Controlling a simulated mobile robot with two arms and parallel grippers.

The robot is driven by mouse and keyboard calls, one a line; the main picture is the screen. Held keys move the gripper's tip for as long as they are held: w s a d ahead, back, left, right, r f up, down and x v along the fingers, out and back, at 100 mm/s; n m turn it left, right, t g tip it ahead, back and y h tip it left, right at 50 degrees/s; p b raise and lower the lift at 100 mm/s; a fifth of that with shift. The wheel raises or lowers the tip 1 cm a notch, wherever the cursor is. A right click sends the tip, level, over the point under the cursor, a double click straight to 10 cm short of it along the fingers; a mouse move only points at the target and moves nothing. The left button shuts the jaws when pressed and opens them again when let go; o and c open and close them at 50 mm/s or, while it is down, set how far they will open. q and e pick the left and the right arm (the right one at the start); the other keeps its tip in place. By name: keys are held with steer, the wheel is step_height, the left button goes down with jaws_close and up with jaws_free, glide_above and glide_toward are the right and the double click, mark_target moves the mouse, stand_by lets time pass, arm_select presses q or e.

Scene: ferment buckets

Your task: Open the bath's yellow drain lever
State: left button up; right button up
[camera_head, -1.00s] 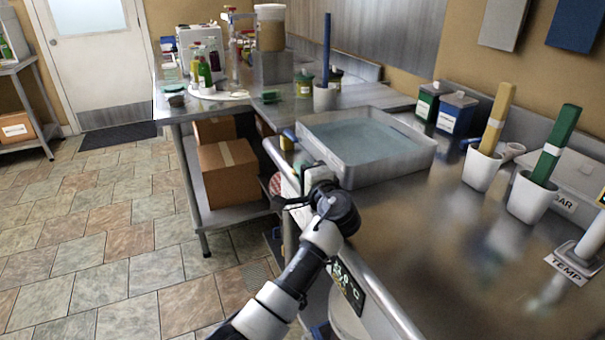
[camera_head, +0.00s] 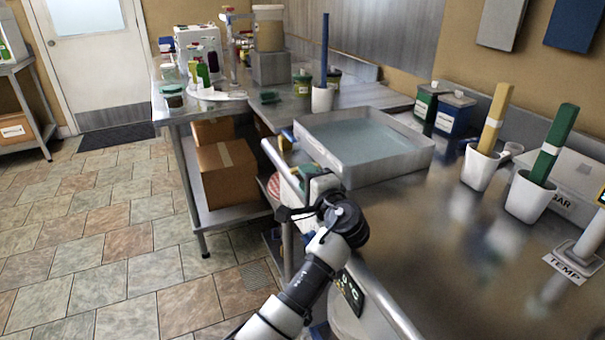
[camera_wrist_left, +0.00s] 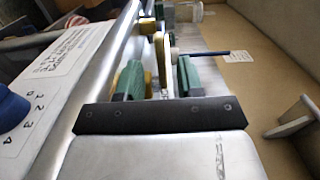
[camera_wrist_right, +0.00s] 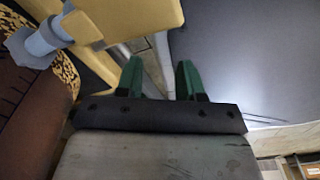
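The bath (camera_head: 415,160) is a grey metal basin of water on the counter. A small yellow part (camera_head: 285,143), likely the drain lever, shows by its front left corner. In the left wrist view a pale yellow upright piece (camera_wrist_left: 161,60) stands just beyond and between my left fingertips; I cannot tell whether they touch it. My left gripper (camera_head: 306,172) is at the bath's front left side, by the counter edge. Its green fingers (camera_wrist_left: 158,80) are apart. My right gripper (camera_wrist_right: 160,80) is open and empty in its wrist view, and out of the head view.
A metal rail (camera_head: 385,305) runs along the counter front. White cups (camera_head: 478,170) with yellow and green sticks stand right of the bath, with green and blue containers (camera_head: 455,115) behind. A cardboard box (camera_head: 228,175) sits on the lower shelf.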

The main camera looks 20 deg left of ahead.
arm_select(q)
steer(key=v, duration=0.4)
steer(key=shift+s+d, duration=0.1)
steer(key=shift+s, duration=0.05)
arm_select(e)
steer(key=shift+w+a+r, duration=0.15)
steer(key=shift+w+a, duration=0.1)
steer(key=shift+w, duration=0.3)
